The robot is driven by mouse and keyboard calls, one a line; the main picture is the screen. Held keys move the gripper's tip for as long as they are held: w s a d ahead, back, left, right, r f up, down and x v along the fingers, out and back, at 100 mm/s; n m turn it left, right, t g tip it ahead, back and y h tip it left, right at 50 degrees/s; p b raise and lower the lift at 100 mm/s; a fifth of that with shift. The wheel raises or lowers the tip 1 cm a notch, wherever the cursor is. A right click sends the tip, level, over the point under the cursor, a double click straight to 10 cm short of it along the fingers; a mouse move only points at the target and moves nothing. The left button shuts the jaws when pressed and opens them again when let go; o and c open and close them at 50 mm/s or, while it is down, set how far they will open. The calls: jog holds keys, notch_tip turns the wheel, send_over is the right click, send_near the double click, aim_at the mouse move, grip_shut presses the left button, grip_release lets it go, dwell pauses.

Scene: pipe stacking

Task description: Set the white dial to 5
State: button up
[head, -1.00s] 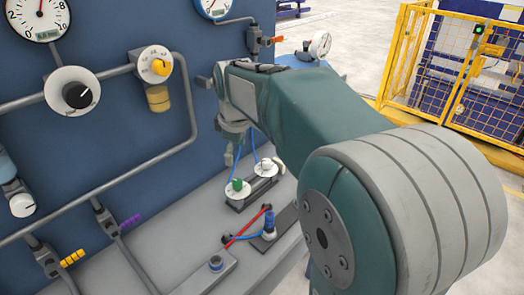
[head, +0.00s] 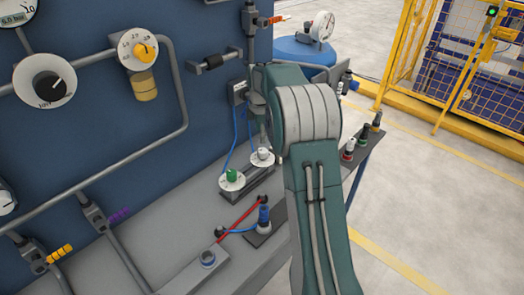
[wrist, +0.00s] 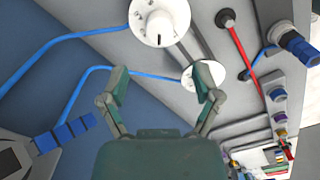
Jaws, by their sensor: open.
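The white dial (head: 262,157) has a white knob on a round white plate and sits on a dark base on the grey bench. In the wrist view the white dial (wrist: 160,22) is large at the top centre, its knob showing a dark mark; I cannot read its setting. A green-knobbed dial (head: 231,181) stands beside it; in the wrist view a second white plate (wrist: 203,75) is partly hidden by my right finger. My gripper (wrist: 160,84) is open and empty, apart from the white dial. In the head view my arm mostly hides the gripper.
Blue cables (wrist: 60,40) run to the dials. A red bar (head: 242,217) and a blue connector (head: 264,217) are in front. The blue panel (head: 100,130) with pipes and gauges rises behind. Several small knobs (head: 363,137) line the bench's right end.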

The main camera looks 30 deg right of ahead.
aim_at(262, 150)
jog(key=f, duration=0.5)
jog(key=d+f, duration=0.1)
jog(key=f, duration=0.1)
jog(key=shift+f, duration=0.4)
jog(key=shift+a+f, duration=0.1)
jog(key=shift+a, duration=0.15)
grip_shut()
